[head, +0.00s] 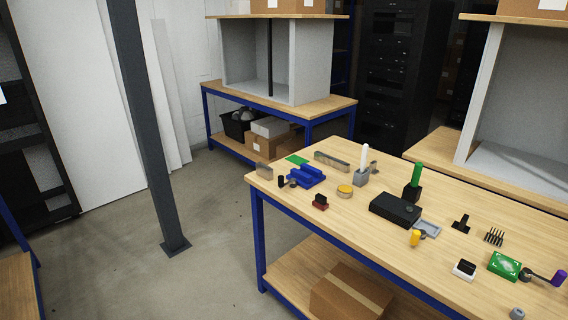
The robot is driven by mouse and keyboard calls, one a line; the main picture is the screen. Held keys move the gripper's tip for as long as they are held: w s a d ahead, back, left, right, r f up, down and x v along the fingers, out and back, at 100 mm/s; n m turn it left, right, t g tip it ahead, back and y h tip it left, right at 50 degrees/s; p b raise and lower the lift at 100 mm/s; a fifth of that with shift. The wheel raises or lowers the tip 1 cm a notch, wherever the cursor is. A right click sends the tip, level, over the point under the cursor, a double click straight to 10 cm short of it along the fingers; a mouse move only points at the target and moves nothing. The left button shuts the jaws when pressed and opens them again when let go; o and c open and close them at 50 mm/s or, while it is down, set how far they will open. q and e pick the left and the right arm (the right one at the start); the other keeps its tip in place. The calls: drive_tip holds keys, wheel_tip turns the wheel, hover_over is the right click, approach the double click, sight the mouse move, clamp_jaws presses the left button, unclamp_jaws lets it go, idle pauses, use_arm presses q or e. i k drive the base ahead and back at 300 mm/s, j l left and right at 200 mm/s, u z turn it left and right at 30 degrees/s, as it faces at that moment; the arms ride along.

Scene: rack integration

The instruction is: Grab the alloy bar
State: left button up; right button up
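A long grey metallic bar (331,161), which looks like the alloy bar, lies near the back edge of the wooden workbench (465,237). It is behind the blue block part and left of the grey holder with a white stick. A shorter grey metallic block (264,171) sits at the bench's left corner; I cannot tell for certain which of the two is the alloy bar. Neither of my grippers is in view.
Near the bar are a blue part (306,176), a green plate (297,160) and a grey holder (361,178). A black box (395,209) and several small parts fill the right side. A dark post (150,130) stands left of the bench, with open floor between.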

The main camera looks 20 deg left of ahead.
sight(264, 169)
drive_tip(key=i+j+z, duration=0.1)
drive_tip(key=j, duration=0.25)
drive_tip(key=i+j, duration=0.2)
drive_tip(key=j, duration=0.15)
drive_tip(key=i+j+z, duration=0.15)
drive_tip(key=j, duration=0.2)
drive_tip(key=i+j, duration=0.15)
drive_tip(key=j, duration=0.2)
drive_tip(key=i+j, duration=0.15)
drive_tip(key=j, duration=0.2)
drive_tip(key=i+j+z, duration=0.1)
drive_tip(key=j, duration=0.25)
drive_tip(key=i+j, duration=0.15)
drive_tip(key=j, duration=0.2)
drive_tip(key=i+j, duration=0.1)
drive_tip(key=j, duration=0.25)
drive_tip(key=i+j, duration=0.15)
drive_tip(key=j, duration=0.2)
drive_tip(key=z, duration=0.05)
